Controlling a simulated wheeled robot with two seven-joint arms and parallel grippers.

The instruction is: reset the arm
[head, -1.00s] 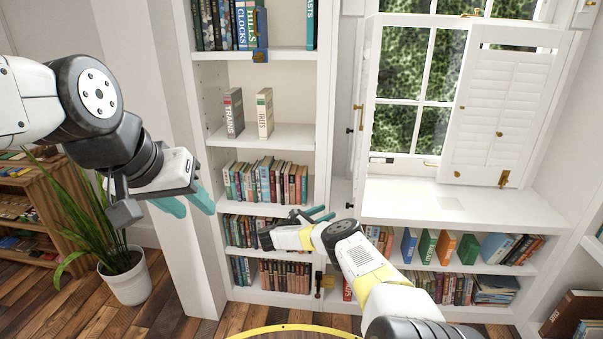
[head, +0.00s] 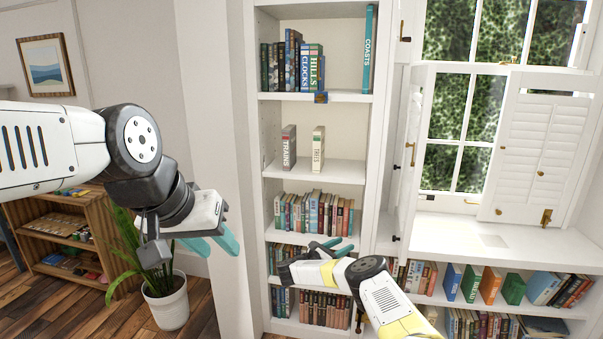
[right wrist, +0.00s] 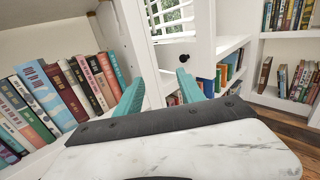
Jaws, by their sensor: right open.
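My left gripper (head: 212,243) has teal fingers spread apart with nothing between them. It hangs in front of the white wall edge left of the bookcase, above the potted plant. My right gripper (head: 331,247) reaches toward the lower shelves of the white bookcase (head: 250,200). Its teal fingers also show in the right wrist view (right wrist: 158,92), wide apart and empty. There a row of books (right wrist: 60,95) stands to the left of the fingers. Both of my arms are bent, the left one higher in the head view.
A potted plant (head: 167,303) and a wooden shelf unit (head: 90,235) stand at the left. The bookcase holds several rows of books (head: 313,214). A white window ledge (head: 480,238) and louvred shutter (head: 535,150) are at the right. Some wood floor (head: 205,300) is clear.

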